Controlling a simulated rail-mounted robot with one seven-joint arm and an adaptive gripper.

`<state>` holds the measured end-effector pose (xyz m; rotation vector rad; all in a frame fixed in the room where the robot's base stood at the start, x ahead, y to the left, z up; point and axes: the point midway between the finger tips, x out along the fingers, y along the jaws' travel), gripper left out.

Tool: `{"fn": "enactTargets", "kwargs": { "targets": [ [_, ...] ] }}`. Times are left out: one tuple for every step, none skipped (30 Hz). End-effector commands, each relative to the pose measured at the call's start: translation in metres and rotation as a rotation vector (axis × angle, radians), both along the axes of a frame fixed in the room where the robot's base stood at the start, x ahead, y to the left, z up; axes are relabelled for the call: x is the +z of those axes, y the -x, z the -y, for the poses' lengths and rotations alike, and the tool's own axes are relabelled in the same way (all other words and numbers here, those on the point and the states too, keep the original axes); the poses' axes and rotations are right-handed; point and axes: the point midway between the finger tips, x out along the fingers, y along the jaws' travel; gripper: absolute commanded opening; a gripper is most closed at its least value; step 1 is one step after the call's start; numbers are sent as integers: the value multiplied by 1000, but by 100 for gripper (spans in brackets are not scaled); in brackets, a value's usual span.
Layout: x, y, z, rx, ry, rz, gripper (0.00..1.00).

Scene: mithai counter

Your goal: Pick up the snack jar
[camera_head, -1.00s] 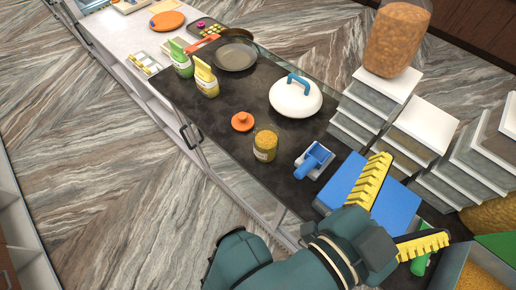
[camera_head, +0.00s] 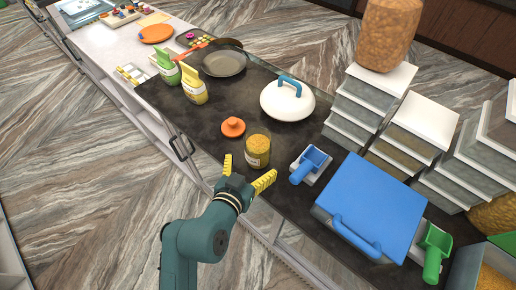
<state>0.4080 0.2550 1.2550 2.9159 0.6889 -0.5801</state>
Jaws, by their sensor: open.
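A small clear jar (camera_head: 257,151) with yellow-orange snack filling and a pale label stands upright and uncovered on the dark counter. Its orange lid (camera_head: 233,127) with a knob lies on the counter just to its upper left. My gripper (camera_head: 249,171) has yellow ribbed fingers spread apart and empty. It is at the counter's near edge, just below the jar in the picture, with its fingers pointing towards it. I cannot tell whether a finger touches the jar. A much larger jar (camera_head: 387,36) of orange-brown snacks stands on a white-topped stepped stand at the upper right.
A blue scoop (camera_head: 310,165) is close to the jar's right, with a blue lidded box (camera_head: 370,208) beyond. A white lidded pot (camera_head: 288,99) stands behind. Counter left of the orange lid is clear.

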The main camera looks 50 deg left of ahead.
Motion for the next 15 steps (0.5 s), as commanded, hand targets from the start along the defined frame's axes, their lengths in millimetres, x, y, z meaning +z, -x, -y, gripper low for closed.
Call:
{"fn": "enactTargets", "kwargs": {
  "targets": [
    [-1, -5, -2, 0, -1, 0, 100],
    [-2, -7, -3, 0, -1, 0, 100],
    [-4, -10, -4, -1, 0, 0, 100],
    [-5, -13, -6, -1, 0, -1, 100],
    [-7, -16, -7, -1, 0, -1, 100],
    [-9, -22, -10, -1, 0, -1, 100],
    [-12, -26, -13, -1, 1, -1, 100],
    [-15, -31, -15, -1, 1, -1, 100],
    [-18, -37, -18, -1, 0, 0, 100],
    [-20, -41, -20, -2, 0, 1, 100],
    [-22, -44, -21, -2, 1, 0, 100],
    [-24, -47, -23, -1, 0, 1, 100],
    [-25, -48, -24, -1, 0, 0, 100],
    [-26, -49, -24, 0, 0, 0, 100],
    [-27, -49, -25, 0, 0, 0, 100]
  ]
}}
